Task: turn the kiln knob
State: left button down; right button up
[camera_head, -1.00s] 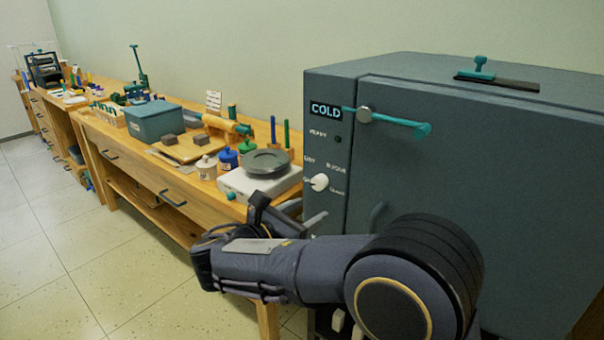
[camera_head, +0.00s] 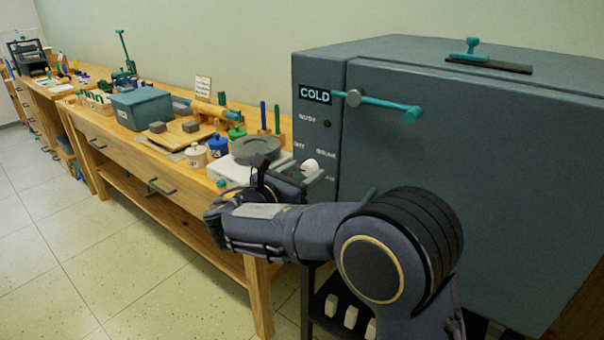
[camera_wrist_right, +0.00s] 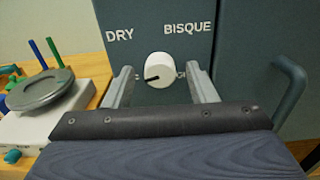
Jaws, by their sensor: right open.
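The kiln (camera_head: 450,150) is a large dark grey box on the right in the head view, with a sign reading COLD on its front. Its white round knob (camera_head: 310,166) is partly hidden by my right gripper there. In the right wrist view the knob (camera_wrist_right: 165,68) shows whole, below the words DRY and BISQUE, with a black mark pointing left and slightly down. My right gripper (camera_wrist_right: 159,72) is open, one finger on each side of the knob. I cannot tell whether either finger touches it. My left gripper is not in view.
A wooden bench (camera_head: 130,160) runs along the wall to the left. A white-based turntable (camera_head: 256,150) stands on it close to my right gripper. A curved handle (camera_wrist_right: 289,92) sticks out right of the knob. A teal-ended latch (camera_head: 385,103) sits higher on the kiln.

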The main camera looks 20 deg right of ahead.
jog(key=c, duration=1)
